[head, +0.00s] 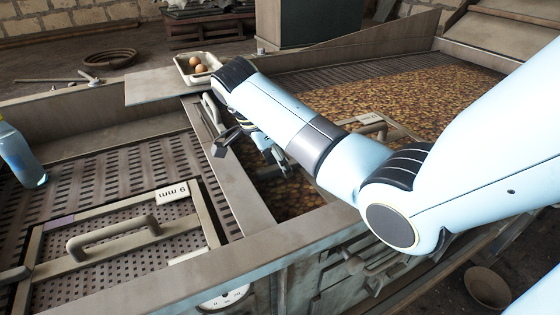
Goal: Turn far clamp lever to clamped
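A pale grey bar (211,112), which may be the far clamp lever, stands by the far end of the frame rail, just left of my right wrist. I cannot tell whether it is at clamped. My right gripper (250,155) hangs below the wrist over the rail and the dark opening beside it. Its fingers look spread apart, with nothing seen between them. The arm hides part of the area behind it. It looks close to the bar, but contact cannot be told. My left gripper is not in view.
A perforated screen panel (130,238) with a handle (112,238) and a "9 mm" label lies at left. A tray (183,70) with brown balls stands at the back. Grainy material (410,95) fills the right bed.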

